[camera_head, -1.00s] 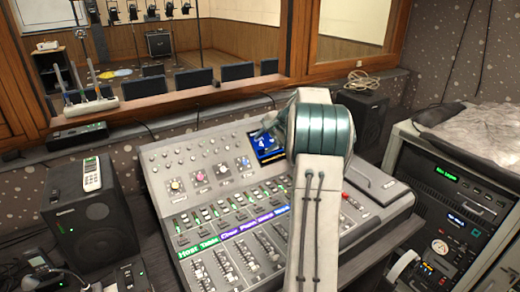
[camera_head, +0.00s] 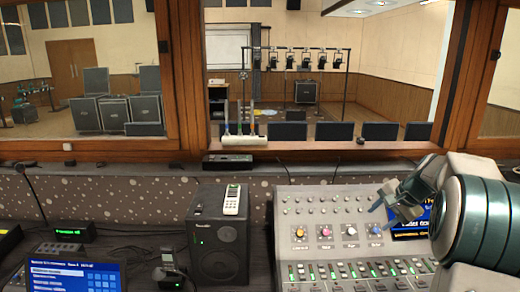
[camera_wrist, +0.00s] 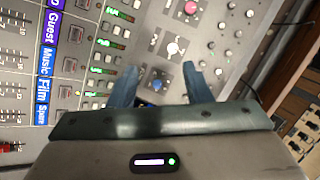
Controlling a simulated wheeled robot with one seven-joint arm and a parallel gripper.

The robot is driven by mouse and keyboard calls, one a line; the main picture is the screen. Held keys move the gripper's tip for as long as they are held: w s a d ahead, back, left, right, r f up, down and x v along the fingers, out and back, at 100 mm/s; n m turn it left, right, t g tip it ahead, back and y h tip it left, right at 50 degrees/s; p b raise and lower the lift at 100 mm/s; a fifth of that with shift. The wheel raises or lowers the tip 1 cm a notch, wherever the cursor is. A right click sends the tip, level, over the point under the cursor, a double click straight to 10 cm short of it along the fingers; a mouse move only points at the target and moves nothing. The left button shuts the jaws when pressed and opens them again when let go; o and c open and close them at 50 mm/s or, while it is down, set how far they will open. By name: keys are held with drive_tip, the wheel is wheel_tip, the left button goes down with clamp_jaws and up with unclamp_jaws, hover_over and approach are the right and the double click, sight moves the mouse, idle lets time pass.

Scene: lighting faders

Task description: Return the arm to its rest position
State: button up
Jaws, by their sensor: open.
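My gripper (camera_head: 386,206) is open and empty at the right of the head view, over the upper right part of the lighting console. Its two fingers also show apart in the wrist view (camera_wrist: 160,80), above the console's knobs and buttons. My arm's pale and teal links fill the right edge of the head view. The grey console (camera_head: 285,222) has knobs in a row and several lit faders below. A blue screen (camera_head: 410,222) on it is partly hidden behind my gripper and arm. The lower part of the console is outside the head view.
A black speaker (camera_head: 222,245) with a white remote (camera_head: 232,199) on top stands left of the console. A radio handset (camera_head: 168,265) and a lit monitor (camera_head: 75,277) are further left. A wooden window ledge (camera_head: 330,147) runs behind. Open air lies above the console's left part.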

drive_tip(key=s+a+n+g+h, duration=0.2)
drive_tip(key=s+a+n, duration=0.6)
drive_tip(key=s+a, duration=1.15)
drive_tip(key=s+f+n, duration=0.3)
drive_tip(key=s, duration=0.8)
drive_tip(key=shift+a+f+n+h, duration=0.2)
drive_tip(key=shift+a+n+h, duration=0.1)
drive_tip(key=shift+a+h, duration=0.15)
